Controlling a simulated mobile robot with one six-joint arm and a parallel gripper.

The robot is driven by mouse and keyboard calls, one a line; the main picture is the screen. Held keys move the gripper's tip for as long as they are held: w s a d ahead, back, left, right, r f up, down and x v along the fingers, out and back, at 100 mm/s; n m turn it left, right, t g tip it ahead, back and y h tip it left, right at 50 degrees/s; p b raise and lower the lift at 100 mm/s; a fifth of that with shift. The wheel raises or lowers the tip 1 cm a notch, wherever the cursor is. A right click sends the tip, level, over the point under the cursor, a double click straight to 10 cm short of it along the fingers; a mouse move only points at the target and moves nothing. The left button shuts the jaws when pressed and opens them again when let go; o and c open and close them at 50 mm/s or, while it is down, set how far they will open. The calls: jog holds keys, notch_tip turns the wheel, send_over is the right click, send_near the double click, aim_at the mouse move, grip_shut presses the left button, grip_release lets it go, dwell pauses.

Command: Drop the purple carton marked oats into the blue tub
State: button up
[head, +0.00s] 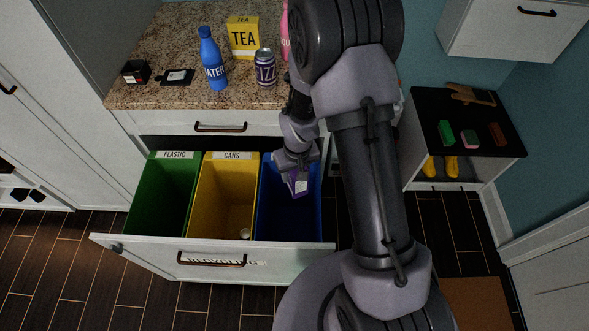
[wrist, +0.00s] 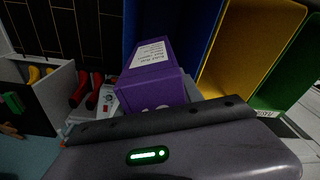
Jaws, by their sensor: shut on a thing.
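The purple carton (head: 298,186) is held in my gripper (head: 297,170), which is shut on it. In the head view the carton shows against the inside of the blue tub (head: 276,214), near its back right part. I cannot tell whether its lower end is below the tub's rim. In the wrist view the carton (wrist: 158,82) is tilted, with a white printed label facing up; the word oats is not readable. The blue tub (wrist: 190,22) shows behind the carton there. My gripper's fingers are mostly hidden.
The open drawer also holds a green tub (head: 160,195) marked plastic and a yellow tub (head: 228,200) marked cans. On the counter above stand a blue water bottle (head: 212,60), a yellow tea box (head: 243,36) and a purple can (head: 264,68). A shelf unit (head: 440,175) stands right.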

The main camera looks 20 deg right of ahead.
jog(key=shift+f, duration=0.4)
jog(key=shift+r, duration=0.1)
jog(key=o, duration=1.4)
jog(key=r+p, duration=0.2)
jog(key=r, duration=0.3)
jog(key=s+r+p, duration=0.1)
jog(key=r+p, duration=0.1)
jog(key=r, duration=0.4)
jog(key=s+r+p, duration=0.1)
jog(key=r+p, duration=0.1)
jog(key=r, duration=0.4)
jog(key=shift+r, duration=0.2)
